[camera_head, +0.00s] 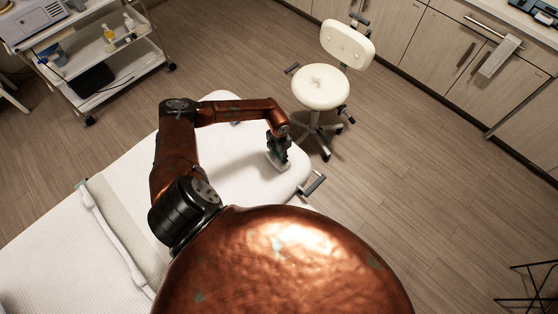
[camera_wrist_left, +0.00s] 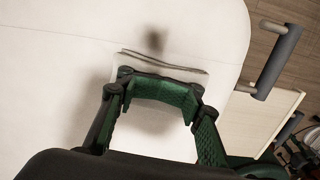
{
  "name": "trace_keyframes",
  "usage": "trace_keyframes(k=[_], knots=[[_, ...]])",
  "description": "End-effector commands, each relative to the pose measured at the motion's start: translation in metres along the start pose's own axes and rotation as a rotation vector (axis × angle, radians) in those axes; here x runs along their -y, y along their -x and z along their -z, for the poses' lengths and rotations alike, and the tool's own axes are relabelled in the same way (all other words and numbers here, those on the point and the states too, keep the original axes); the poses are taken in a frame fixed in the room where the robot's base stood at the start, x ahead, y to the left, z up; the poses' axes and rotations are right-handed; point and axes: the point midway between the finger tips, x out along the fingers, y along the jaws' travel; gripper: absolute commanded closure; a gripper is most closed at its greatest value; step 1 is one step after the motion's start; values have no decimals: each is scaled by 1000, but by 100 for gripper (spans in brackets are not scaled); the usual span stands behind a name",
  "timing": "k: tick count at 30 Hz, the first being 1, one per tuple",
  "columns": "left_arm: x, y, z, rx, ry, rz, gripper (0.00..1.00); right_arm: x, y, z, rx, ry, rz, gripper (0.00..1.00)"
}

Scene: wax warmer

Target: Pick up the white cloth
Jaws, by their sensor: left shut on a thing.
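The white cloth (camera_wrist_left: 165,62) is a small folded piece with a wavy edge, low over the white padded bed top. It also shows at the gripper's tip in the head view (camera_head: 274,162). My left gripper (camera_head: 277,152) reaches down near the bed's rounded end. In the left wrist view, the green fingers of the gripper (camera_wrist_left: 160,88) are at the cloth, shut on it, and hide part of it. I cannot tell whether the cloth still touches the bed. My right gripper is not in view.
The white bed (camera_head: 120,175) fills the left and middle, with a dark handle (camera_head: 314,185) at its end. A white stool (camera_head: 321,87) stands just beyond. A trolley (camera_head: 120,60) is at upper left. Another light cloth (camera_head: 500,56) hangs on the cabinet rail.

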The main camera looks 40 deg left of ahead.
Motion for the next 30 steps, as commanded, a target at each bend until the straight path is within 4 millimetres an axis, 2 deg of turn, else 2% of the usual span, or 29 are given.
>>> trace_keyframes(k=[1,8,11,15,23,30], knots=[[0,-6,5,-10,-1,-2,100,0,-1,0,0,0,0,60],[0,-2,6,-10,-2,-2,100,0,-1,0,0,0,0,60],[0,7,5,-8,-3,-2,100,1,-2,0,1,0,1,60],[0,32,5,-5,-3,-1,100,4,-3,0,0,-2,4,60],[18,90,50,-4,-4,-3,100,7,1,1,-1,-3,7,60],[39,112,98,-5,-3,-1,100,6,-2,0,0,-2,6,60]])
